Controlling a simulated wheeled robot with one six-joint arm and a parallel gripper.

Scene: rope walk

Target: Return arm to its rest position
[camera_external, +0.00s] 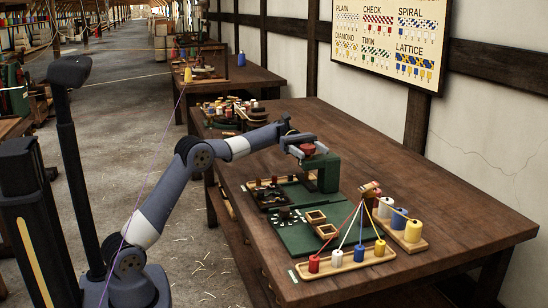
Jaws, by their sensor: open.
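My arm reaches out over the near wooden table (460,190). My gripper (312,150) is above the table's left part, close to a green block-like stand (324,172). Something reddish shows at the gripper, and I cannot make out its fingers clearly or tell whether they touch the stand. The jaws look open. A green board (293,236) with dark pieces and small wooden frames lies below and in front of the gripper.
A wooden tray (347,263) holds red, white, blue and yellow bobbins, with strands rising to a wooden piece (370,189). A second tray (408,240) holds more bobbins. A pattern chart (391,42) hangs on the wall. The table's right side is clear.

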